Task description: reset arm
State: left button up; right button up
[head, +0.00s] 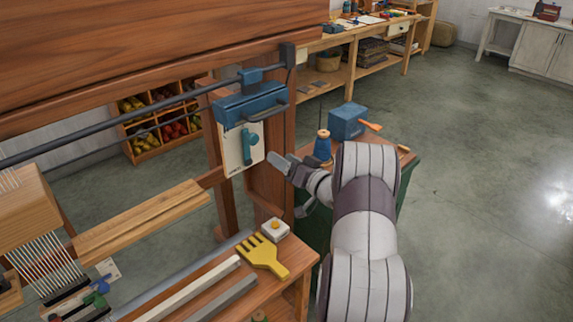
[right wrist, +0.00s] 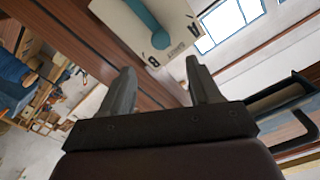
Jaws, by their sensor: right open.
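My right arm reaches in from the lower right of the head view. Its gripper (head: 290,185) is beside the white plate (head: 234,152) with a teal lever (head: 249,145) on the wooden loom frame. In the right wrist view the two fingers (right wrist: 163,88) stand apart with nothing between them. The white plate (right wrist: 178,48) and teal lever (right wrist: 146,18) show beyond the fingertips, with lettering on the plate. I cannot tell from these views whether a finger touches the plate. My left gripper is in neither view.
A yellow comb-like tool (head: 263,254) and a white box with a yellow button (head: 275,229) lie on the wooden bench below. A blue box (head: 347,121) and blue spool (head: 322,146) stand on a green cabinet behind my arm. Open floor (head: 480,180) lies right.

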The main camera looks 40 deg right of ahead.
jog(key=shift+s, duration=0.4)
jog(key=shift+f, duration=0.1)
jog(key=s+d+f+g+h, duration=0.3)
jog(key=s+f+g+h, duration=0.3)
jog(key=f+g, duration=0.4)
jog(key=s+a+r+n+g+y, duration=0.1)
jog(key=s+a, duration=0.4)
jog(key=a, duration=0.5)
jog(key=s+a+r+n+g+y, duration=0.1)
jog(key=s+a, duration=0.4)
jog(key=a, duration=0.5)
jog(key=s+a+r+n+g+y, duration=0.1)
jog(key=s+a+n+g+y, duration=0.1)
jog(key=s+a, duration=0.4)
jog(key=a+n+g, duration=0.1)
jog(key=a+g, duration=0.1)
jog(key=a, duration=0.2)
jog(key=shift+a+g+y+p, duration=0.3)
jog(key=shift+y+p, duration=0.05)
jog(key=shift+y, duration=0.05)
